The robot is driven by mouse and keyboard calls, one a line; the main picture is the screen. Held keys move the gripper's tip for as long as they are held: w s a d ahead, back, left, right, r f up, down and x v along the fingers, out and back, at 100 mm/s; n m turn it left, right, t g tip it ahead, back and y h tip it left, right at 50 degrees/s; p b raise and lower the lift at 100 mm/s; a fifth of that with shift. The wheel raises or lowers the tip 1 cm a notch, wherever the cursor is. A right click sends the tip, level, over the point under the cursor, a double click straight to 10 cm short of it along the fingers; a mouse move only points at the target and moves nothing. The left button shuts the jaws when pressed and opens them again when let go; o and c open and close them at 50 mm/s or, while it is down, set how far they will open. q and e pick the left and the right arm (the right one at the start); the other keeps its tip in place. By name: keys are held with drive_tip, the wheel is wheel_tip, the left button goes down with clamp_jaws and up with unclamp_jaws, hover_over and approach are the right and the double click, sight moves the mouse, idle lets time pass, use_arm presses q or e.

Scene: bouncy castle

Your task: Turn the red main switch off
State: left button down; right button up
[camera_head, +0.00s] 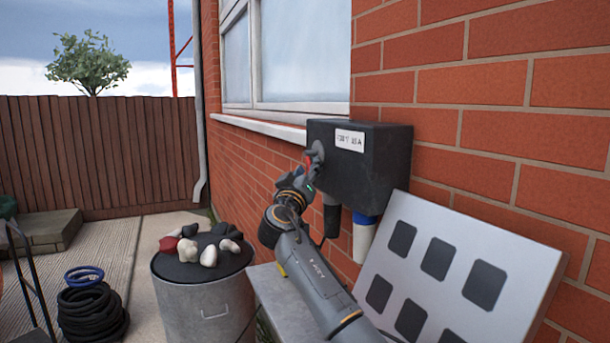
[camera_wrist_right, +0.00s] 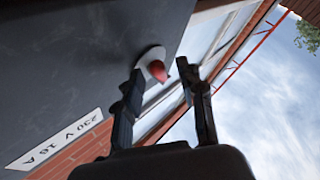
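The red main switch (camera_wrist_right: 157,71) has a red handle on a round grey plate, on the face of a dark grey box (camera_head: 372,165). In the head view a small bit of the red handle (camera_head: 308,160) shows at the box's left side, partly covered by my right gripper (camera_head: 305,172). In the right wrist view my right gripper (camera_wrist_right: 160,75) is open, one finger on either side of the red handle. The left finger looks close to the handle, with a gap at the right finger. I cannot tell whether either touches. My left gripper is not in view.
The box hangs on a brick wall (camera_head: 470,95) with plugs (camera_head: 364,236) beneath it. A tilted white panel with dark squares (camera_head: 450,275) stands below right. A metal drum (camera_head: 205,305) with stones stands at left, near a coiled black hose (camera_head: 92,315).

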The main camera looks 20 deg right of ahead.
drive_tip(key=v, duration=1.2)
